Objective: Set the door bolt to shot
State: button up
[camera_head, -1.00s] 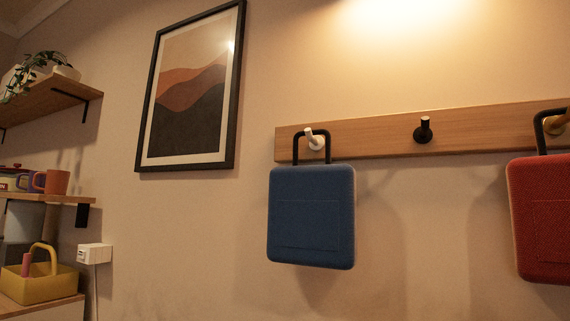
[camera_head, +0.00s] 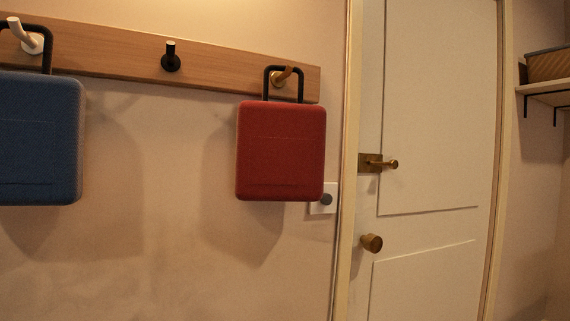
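The door bolt (camera_head: 378,163) is a small brass fitting with a knob sticking out, at the left edge of a white panelled door (camera_head: 432,110). Its plate sits near the gap between door and frame; I cannot tell from here whether the bolt is shot or drawn. A round brass door knob (camera_head: 371,243) is below it. The door looks closed in its frame. My gripper does not show in this view.
A red bag (camera_head: 281,151) and a blue bag (camera_head: 38,138) hang from a wooden peg rail (camera_head: 120,65) left of the door. A wall switch with a grey knob (camera_head: 326,199) is beside the door frame. A shelf with a basket (camera_head: 548,66) is at the right.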

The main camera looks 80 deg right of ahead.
aim_at(393, 164)
jog(key=z, duration=2.8)
